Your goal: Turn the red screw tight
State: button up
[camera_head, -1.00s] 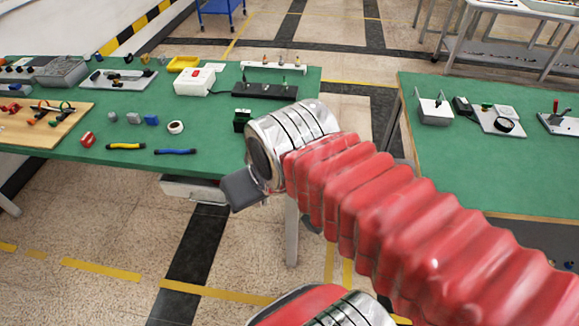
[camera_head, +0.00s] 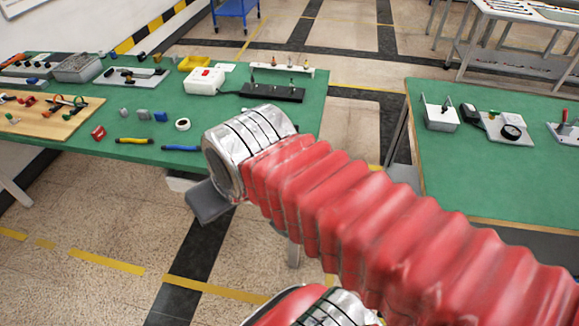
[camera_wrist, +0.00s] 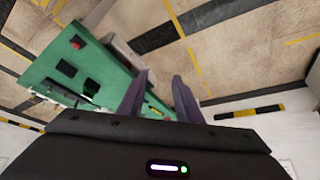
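I cannot pick out the red screw for certain. The wooden board (camera_head: 45,127) at the left of the green table holds several small red, green and dark fittings, too small to tell apart. A black block (camera_head: 272,92) at the table's back right carries several upright pegs. My gripper (camera_wrist: 161,76) shows in the wrist view with its two purple-grey fingers apart and nothing between them. It points toward the floor and the green table (camera_wrist: 112,75), well away from the fittings. In the head view my red-sleeved arm hides the table's right front corner.
The green table (camera_head: 100,150) also bears a white box with a red button (camera_head: 204,80), yellow-handled (camera_head: 134,141) and blue-handled (camera_head: 181,148) tools and a white roll (camera_head: 182,124). A second green table (camera_head: 480,180) stands at right. Floor between the tables is open.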

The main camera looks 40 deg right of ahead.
jog(key=shift+o, duration=0.6)
jog(key=shift+w+d, duration=0.1)
jog(key=shift+d, duration=0.05)
jog(key=w+d+f+m+h, duration=0.1)
jog(key=w+d+f, duration=0.1)
jog(key=d+f, duration=0.7)
jog(key=w+d+f+g+h, duration=0.15)
jog(key=d+f, duration=0.35)
jog(key=d, duration=0.8)
jog(key=w+d+f+m+h, duration=0.1)
jog(key=w+d+f+h, duration=0.1)
jog(key=d+f, duration=0.7)
jog(key=s+d+f+n+t+y, duration=0.2)
jog(key=d+f+t, duration=0.35)
jog(key=f, duration=0.45)
jog(key=a+r+t, duration=0.2)
jog(key=a+r+t+y, duration=0.1)
jog(key=a+r+t, duration=0.1)
jog(key=t, duration=0.1)
jog(key=a+r+t+y, duration=0.1)
jog(key=r+t, duration=0.2)
jog(key=shift+s+a, duration=0.4)
